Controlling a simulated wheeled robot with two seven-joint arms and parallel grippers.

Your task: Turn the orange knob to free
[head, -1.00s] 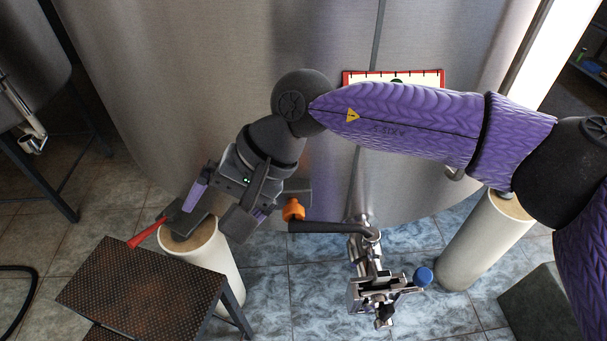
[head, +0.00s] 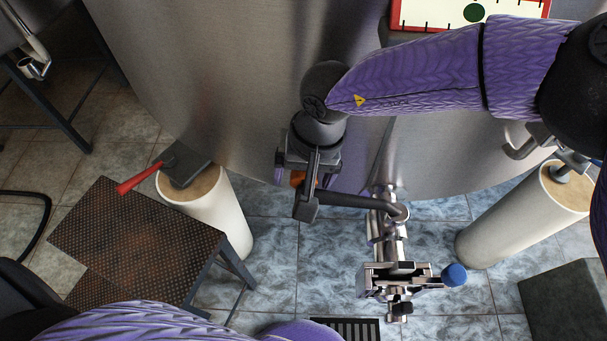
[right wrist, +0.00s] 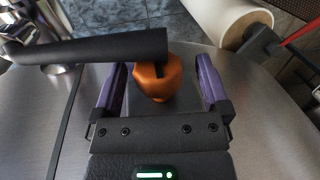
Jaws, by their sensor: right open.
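The orange knob (head: 297,178) sits beside the end of a dark pipe (head: 345,199) low in front of the steel tank, mostly hidden by my right gripper in the head view. In the right wrist view the knob (right wrist: 153,84) shows between the two purple-padded fingers. A gap is visible on each side of it. My right gripper (right wrist: 161,85) is open around the knob and not closed on it. My left gripper is out of view; only part of my left arm shows at the bottom of the head view.
A chrome valve assembly (head: 390,275) with a blue knob (head: 454,275) stands right of the orange knob. A rusty step (head: 140,240) and a white column (head: 232,225) are at left, with a red handle (head: 140,178). Another column (head: 490,232) is at right.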

